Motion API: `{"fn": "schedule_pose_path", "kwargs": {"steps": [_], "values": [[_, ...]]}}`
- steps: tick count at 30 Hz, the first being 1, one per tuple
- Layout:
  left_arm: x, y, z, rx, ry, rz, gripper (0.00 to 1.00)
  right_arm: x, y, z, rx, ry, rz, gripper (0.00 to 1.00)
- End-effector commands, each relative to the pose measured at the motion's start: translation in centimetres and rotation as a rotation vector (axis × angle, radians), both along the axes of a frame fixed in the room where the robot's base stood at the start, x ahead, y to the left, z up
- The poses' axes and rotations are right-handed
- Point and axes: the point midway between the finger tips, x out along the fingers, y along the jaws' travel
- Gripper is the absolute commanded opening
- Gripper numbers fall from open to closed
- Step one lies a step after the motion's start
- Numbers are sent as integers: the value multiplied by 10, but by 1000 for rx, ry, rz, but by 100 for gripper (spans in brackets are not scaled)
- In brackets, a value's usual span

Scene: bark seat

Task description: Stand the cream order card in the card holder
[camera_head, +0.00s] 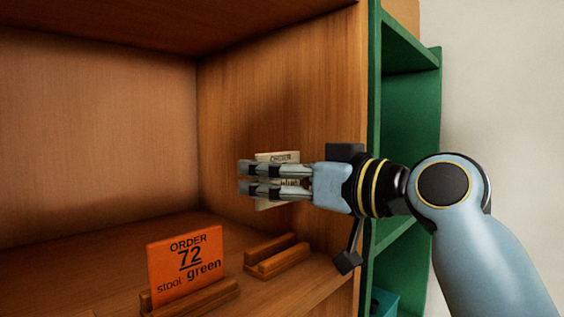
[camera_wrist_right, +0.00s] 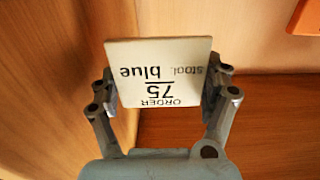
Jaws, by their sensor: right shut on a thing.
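The cream order card (camera_head: 277,157) is held upright in my right gripper (camera_head: 272,180), above the shelf. In the right wrist view the card (camera_wrist_right: 158,75) reads "ORDER 75 stool: blue" upside down, with the right gripper's fingers (camera_wrist_right: 160,95) shut on its two side edges. An empty wooden card holder (camera_head: 276,258) with a slot between two rails stands on the shelf, below the card and apart from it. The fingers cover the card's middle in the head view. My left gripper is not in view.
An orange card (camera_head: 186,262) reading "ORDER 72 stool: green" stands in another wooden holder (camera_head: 195,298) at the front left. The wooden side wall (camera_head: 290,100) rises close by the gripper. A green shelf unit (camera_head: 408,125) stands at the right.

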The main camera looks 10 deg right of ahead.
Motion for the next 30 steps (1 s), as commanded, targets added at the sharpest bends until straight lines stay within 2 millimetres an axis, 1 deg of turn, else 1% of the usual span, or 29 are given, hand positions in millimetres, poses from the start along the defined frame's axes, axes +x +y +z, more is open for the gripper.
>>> {"fn": "schedule_pose_path", "kwargs": {"steps": [5, 11, 24, 30], "values": [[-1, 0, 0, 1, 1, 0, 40, -3, 1, -9, 0, 0, 0, 64], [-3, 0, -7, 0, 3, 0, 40, -3, 1, -18, 0, 0, 1, 64], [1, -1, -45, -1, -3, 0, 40, -3, 1, -61, 0, 0, 1, 64], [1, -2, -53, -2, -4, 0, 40, -3, 1, -72, -1, -1, 0, 64]]}}
